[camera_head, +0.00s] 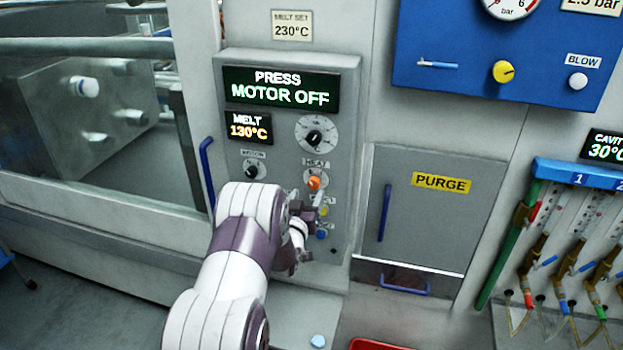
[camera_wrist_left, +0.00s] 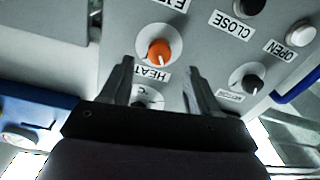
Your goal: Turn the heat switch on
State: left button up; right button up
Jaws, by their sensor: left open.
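The heat switch is an orange knob (camera_head: 314,183) on a pale round plate, under a HEAT label on the grey control panel (camera_head: 346,150). In the left wrist view the orange knob (camera_wrist_left: 159,51) lies just beyond and between the fingertips, with a small pale mark at its lower edge. My left gripper (camera_head: 306,204) is at the panel just below the knob, partly covering the lower controls. Its two fingers (camera_wrist_left: 160,68) are apart with nothing between them. I cannot tell whether a fingertip touches the panel. My right gripper is not in view.
A dial (camera_head: 316,134) sits above the knob and a black knob (camera_head: 252,170) to its left. Yellow and blue buttons (camera_head: 321,235) are close below. A blue handle (camera_head: 207,172) is at the panel's left, and the purge door (camera_head: 425,225) is to the right.

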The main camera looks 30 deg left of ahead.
aim_at(313, 185)
pick_arm(q)
jog(key=p+x, duration=0.1)
jog(key=x, duration=0.3)
jog(key=shift+w+r, duration=0.1)
jog(key=shift+w, duration=0.15)
jog(key=shift+w+p, duration=0.25)
jog(key=shift+p, duration=0.05)
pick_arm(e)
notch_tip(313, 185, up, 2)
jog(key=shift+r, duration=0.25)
pick_arm(q)
jog(key=shift+a, duration=0.1)
